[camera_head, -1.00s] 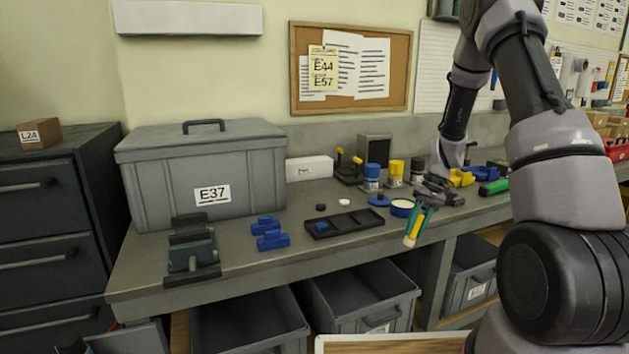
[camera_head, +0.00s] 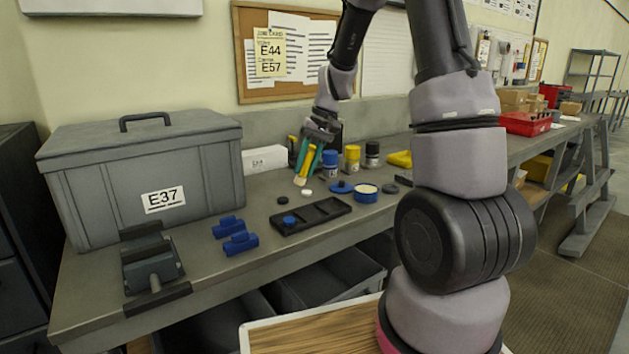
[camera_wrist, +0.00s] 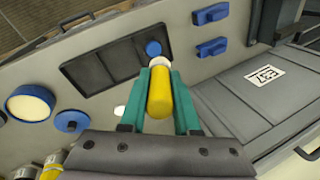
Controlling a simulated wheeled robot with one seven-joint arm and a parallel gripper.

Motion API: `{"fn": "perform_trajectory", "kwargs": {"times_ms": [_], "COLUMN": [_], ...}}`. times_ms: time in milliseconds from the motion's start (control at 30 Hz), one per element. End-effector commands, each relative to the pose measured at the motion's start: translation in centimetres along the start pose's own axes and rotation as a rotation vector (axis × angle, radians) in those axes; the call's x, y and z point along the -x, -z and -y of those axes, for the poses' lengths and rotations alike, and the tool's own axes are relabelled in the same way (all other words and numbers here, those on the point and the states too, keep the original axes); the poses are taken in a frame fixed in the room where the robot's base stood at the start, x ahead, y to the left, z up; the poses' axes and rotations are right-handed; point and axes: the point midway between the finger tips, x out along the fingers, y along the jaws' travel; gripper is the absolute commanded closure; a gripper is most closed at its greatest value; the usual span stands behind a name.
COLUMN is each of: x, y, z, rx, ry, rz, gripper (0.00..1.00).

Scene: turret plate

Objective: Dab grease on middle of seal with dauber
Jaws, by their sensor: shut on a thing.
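My gripper (camera_head: 305,162), with green fingers, is shut on the dauber (camera_wrist: 160,98), which has a yellow handle and a pale tip. The dauber points downward, above the bench behind the tray. An open blue tin of cream-coloured grease (camera_head: 366,191) stands to the right, and shows at the left in the wrist view (camera_wrist: 28,101). A white disc (camera_head: 308,193) and a black disc (camera_head: 283,200) lie behind the tray. A round blue part (camera_head: 290,220) sits in the left compartment of the black tray (camera_head: 327,216). I cannot tell which of these is the seal.
The tin's blue lid (camera_head: 341,187) lies beside it. Blue, yellow and black-lidded jars (camera_head: 352,160) stand behind. Two blue clamp-like parts (camera_head: 240,243), a vise (camera_head: 152,268) and a large grey case (camera_head: 150,190) are at the left.

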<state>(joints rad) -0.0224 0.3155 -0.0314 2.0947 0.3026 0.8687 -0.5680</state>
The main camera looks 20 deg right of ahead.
Motion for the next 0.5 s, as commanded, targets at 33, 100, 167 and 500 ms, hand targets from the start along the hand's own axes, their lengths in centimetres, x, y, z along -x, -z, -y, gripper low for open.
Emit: {"fn": "perform_trajectory", "kwargs": {"times_ms": [33, 100, 167, 500], "x": [0.4, 0.6, 0.4, -2.8], "y": [-0.1, -0.3, -0.3, -0.5], "z": [0.3, 0.6, 0.6, -0.6], "rx": [0.0, -0.001, -0.002, -0.002], "ry": [0.001, 0.002, 0.003, 0.002], "rz": [-0.006, -0.01, -0.011, -0.009], "gripper": [1.0, 1.0, 1.0, 1.0]}}
